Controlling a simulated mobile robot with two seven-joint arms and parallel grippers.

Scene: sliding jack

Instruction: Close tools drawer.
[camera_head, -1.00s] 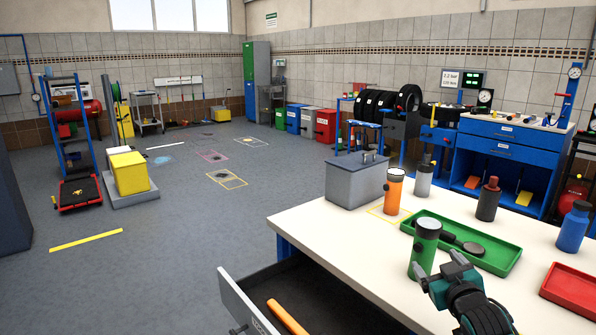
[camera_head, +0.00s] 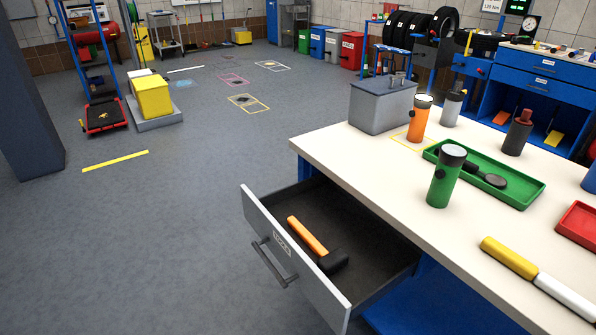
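The tools drawer (camera_head: 368,234) stands pulled out from the left side of the white-topped workbench (camera_head: 340,150). Its grey front (camera_head: 291,258) carries a label and a dark bar handle (camera_head: 272,264). A hammer with an orange handle (camera_head: 307,236) and a black head lies inside on the dark drawer floor. Neither of my grippers shows in the head view now, so nothing of mine is seen touching the drawer or its handle.
On the bench are a green flashlight (camera_head: 446,177), an orange one (camera_head: 419,119), a grey box (camera_head: 381,108), a green tray (camera_head: 515,189), a red tray (camera_head: 579,223) and a yellow-and-white tool (camera_head: 540,279). The floor left of the drawer is clear.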

